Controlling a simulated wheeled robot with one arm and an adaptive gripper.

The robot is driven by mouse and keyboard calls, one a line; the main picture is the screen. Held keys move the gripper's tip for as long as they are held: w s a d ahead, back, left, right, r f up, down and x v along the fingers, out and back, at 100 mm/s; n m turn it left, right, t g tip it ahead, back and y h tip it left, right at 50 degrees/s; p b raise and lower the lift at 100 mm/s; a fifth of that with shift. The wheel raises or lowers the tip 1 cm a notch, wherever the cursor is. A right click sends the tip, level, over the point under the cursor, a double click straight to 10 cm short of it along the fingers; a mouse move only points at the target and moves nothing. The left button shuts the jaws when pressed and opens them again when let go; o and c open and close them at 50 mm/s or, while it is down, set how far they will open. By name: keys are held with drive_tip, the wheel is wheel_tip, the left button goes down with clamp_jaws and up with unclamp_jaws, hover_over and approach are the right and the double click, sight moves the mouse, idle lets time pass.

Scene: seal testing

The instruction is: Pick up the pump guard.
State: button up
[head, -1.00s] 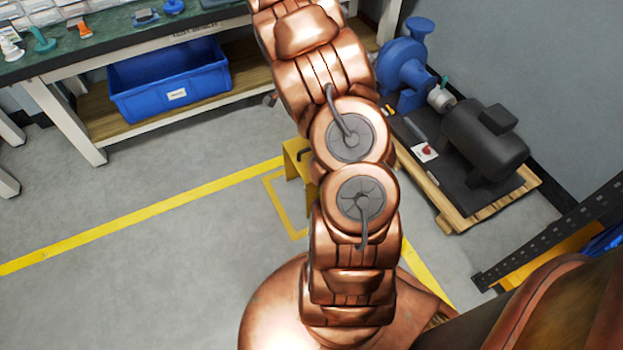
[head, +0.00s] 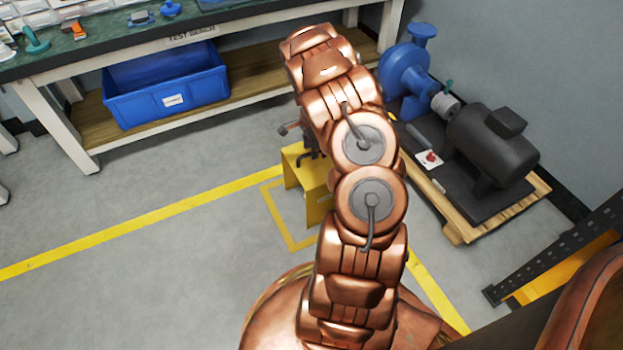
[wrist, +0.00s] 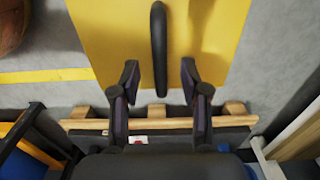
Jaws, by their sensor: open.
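The pump guard (head: 293,168) is a yellow folded piece on the floor, partly hidden behind my arm in the head view. In the wrist view the yellow guard (wrist: 110,40) fills the upper middle, with a black bar handle (wrist: 158,45) running down its face. My gripper (wrist: 160,72) is open, with one finger on each side of the handle's lower end in the picture. Gaps show between the handle and both fingers. In the head view my gripper is mostly hidden by my arm, close above the guard.
A blue pump (head: 404,75) and dark motor (head: 490,145) sit on a wooden pallet (head: 462,232) to the right. A workbench (head: 190,38) with a blue bin (head: 168,88) below stands behind. A dark rack upright (head: 560,260) is at right. Floor at left is clear.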

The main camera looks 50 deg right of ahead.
sight(299, 169)
wheel_tip(299, 169, down, 3)
drive_tip(key=shift+f+b, duration=0.1)
drive_tip(key=shift+b, duration=0.35)
clamp_jaws()
idle(0.5)
